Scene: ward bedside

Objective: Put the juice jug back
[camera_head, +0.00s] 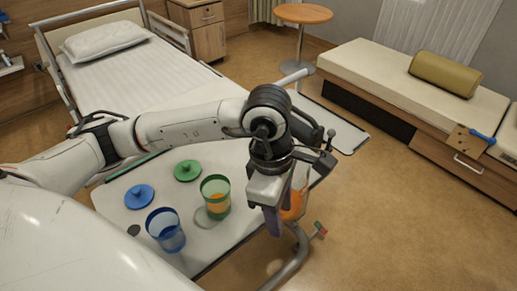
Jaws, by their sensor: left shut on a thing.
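My left gripper (274,217) points down at the right edge of the overbed table (207,240). It is shut on the juice jug (294,207), a clear vessel with orange juice in it. The gripper hides much of the jug, and I cannot tell whether the jug touches the table. A green cup (222,188) with orange juice in it stands on the table, left of the gripper. My right gripper is not in view.
A blue cup (166,232), a blue lid (139,196) and a green lid (187,171) are on the table's left part. The bed (140,75) lies behind. A bench (385,80) and a round table (303,13) stand farther back.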

